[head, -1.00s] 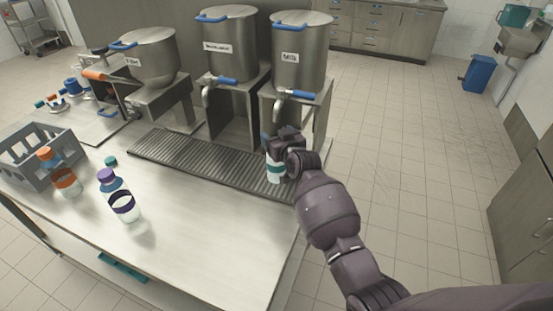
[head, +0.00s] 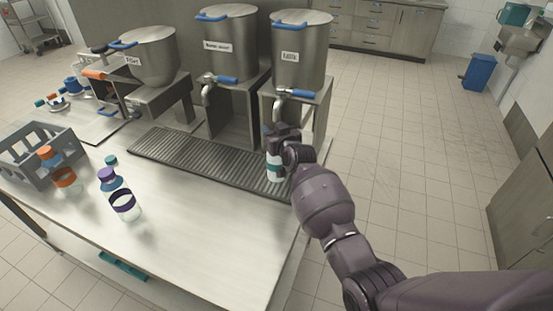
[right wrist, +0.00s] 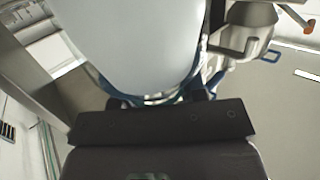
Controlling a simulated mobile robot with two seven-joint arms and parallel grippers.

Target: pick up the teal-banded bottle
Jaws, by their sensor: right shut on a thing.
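The teal-banded bottle (head: 273,166) stands upright at the right end of the ribbed drip grate, below the rightmost tap. It looks filled with something white, with a teal band around its middle. My right gripper (head: 279,141) is shut on its upper part, and the fingers hide its top. I cannot tell whether its base touches the grate. In the right wrist view a large pale rounded body, apparently the bottle (right wrist: 135,45), fills the upper middle, close against the gripper (right wrist: 160,97). My left gripper is not in view.
Three steel dispensers stand behind the drip grate (head: 190,155); the rightmost one (head: 300,55) has a blue-handled tap (head: 285,97) just above my gripper. A purple-banded bottle (head: 124,207), an orange-banded bottle (head: 65,178) and a grey crate (head: 40,155) are at the left.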

